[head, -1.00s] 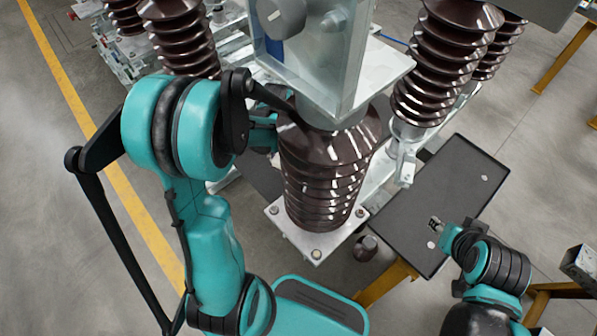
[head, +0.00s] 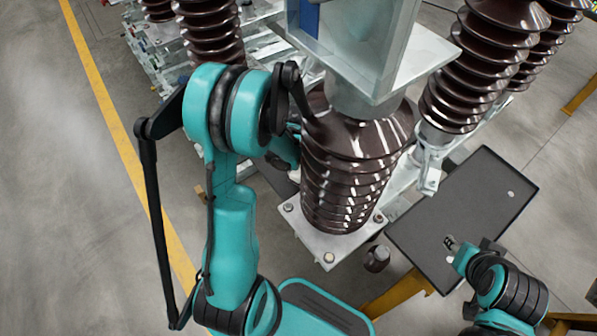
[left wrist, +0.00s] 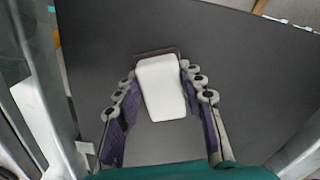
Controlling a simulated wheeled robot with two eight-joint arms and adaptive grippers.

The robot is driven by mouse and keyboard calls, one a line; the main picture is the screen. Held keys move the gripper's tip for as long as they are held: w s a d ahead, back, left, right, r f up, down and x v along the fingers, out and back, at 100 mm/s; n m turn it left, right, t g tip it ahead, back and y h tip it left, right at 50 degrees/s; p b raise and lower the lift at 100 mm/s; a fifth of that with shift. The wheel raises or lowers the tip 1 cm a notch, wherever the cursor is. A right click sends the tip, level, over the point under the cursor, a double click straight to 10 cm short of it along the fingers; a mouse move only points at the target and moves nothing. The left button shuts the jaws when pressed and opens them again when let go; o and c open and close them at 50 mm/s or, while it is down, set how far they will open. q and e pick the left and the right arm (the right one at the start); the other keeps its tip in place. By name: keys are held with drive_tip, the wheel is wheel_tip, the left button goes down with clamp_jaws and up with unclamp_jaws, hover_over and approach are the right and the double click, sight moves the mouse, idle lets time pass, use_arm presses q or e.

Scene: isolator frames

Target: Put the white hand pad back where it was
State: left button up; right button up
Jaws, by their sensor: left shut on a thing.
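The white hand pad (left wrist: 162,88) is a pale block with rounded corners, in the middle of the left wrist view. My left gripper (left wrist: 158,72) is shut on it, with a finger along each side. A small dark rectangle (left wrist: 145,53) shows past the pad's far end; the pad hides the rest. Under them is a dark grey flat surface (left wrist: 235,60); I cannot tell whether the pad touches it. In the head view my left gripper (head: 291,168) is mostly hidden behind my arm and the brown insulator. My right gripper (head: 450,243) is small over the dark tray.
A ribbed brown insulator (head: 345,185) on a metal base plate (head: 328,257) stands beside my left arm. A dark tray (head: 480,190) on a yellow stand lies to the right. More insulators (head: 480,60) stand behind. Open floor (head: 60,200) lies at the left.

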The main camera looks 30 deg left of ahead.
use_arm(q)
drive_tip(key=o, duration=1.1)
drive_tip(key=shift+f, duration=0.1)
drive_tip(key=shift+r+p, duration=0.25)
drive_tip(key=shift+p, duration=0.05)
wheel_tip(320, 180, up, 12)
drive_tip(key=p, duration=0.4)
drive_tip(key=shift+f, duration=0.1)
